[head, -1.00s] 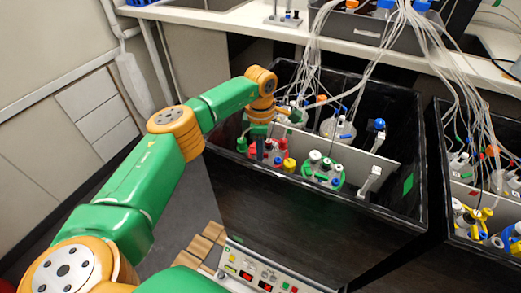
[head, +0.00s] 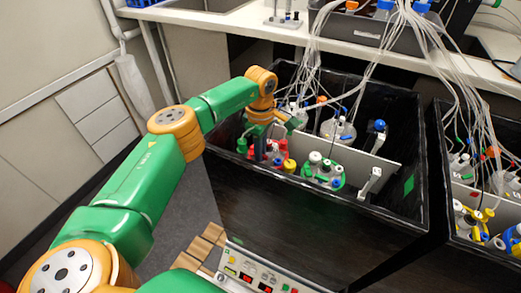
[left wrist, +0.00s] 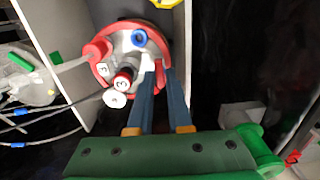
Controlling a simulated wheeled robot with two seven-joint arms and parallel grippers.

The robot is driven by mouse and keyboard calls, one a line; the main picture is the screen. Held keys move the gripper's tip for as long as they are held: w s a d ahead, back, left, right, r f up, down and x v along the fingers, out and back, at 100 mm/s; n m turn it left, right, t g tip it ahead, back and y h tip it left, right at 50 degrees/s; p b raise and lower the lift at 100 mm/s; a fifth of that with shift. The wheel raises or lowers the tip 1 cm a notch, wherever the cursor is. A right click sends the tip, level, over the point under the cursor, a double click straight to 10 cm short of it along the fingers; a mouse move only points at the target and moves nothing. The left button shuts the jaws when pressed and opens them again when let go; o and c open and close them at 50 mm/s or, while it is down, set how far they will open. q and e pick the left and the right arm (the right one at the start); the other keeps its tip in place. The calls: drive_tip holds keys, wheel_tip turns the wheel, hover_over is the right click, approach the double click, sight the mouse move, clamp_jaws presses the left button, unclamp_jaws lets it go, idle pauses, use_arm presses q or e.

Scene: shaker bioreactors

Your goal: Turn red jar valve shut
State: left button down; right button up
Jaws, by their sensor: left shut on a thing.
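The red jar (left wrist: 112,48) has a red-rimmed lid with a blue ring port and several caps. It sits in a compartment of the black shaker box and also shows in the head view (head: 282,146), partly behind my gripper. My left gripper (left wrist: 158,72) reaches over the lid from above. Its two blue fingers are shut on the red valve (left wrist: 160,77) at the lid's edge, which they partly hide. In the head view my left gripper (head: 260,152) is at the jar's left side. My right gripper is out of view.
A green-lidded jar (head: 322,170) stands right of the red one, and a jar with a blue cap (head: 338,128) stands behind a grey divider (head: 345,156). Thin tubes (head: 370,65) hang over the box (head: 300,205). A second box with yellow-marked jars (head: 468,222) is at the right.

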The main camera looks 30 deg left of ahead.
use_arm(q)
drive_tip(key=c, duration=0.8)
unclamp_jaws()
drive_tip(key=shift+c, duration=0.2)
wheel_tip(320, 180, up, 7)
drive_tip(key=shift+r, duration=0.1)
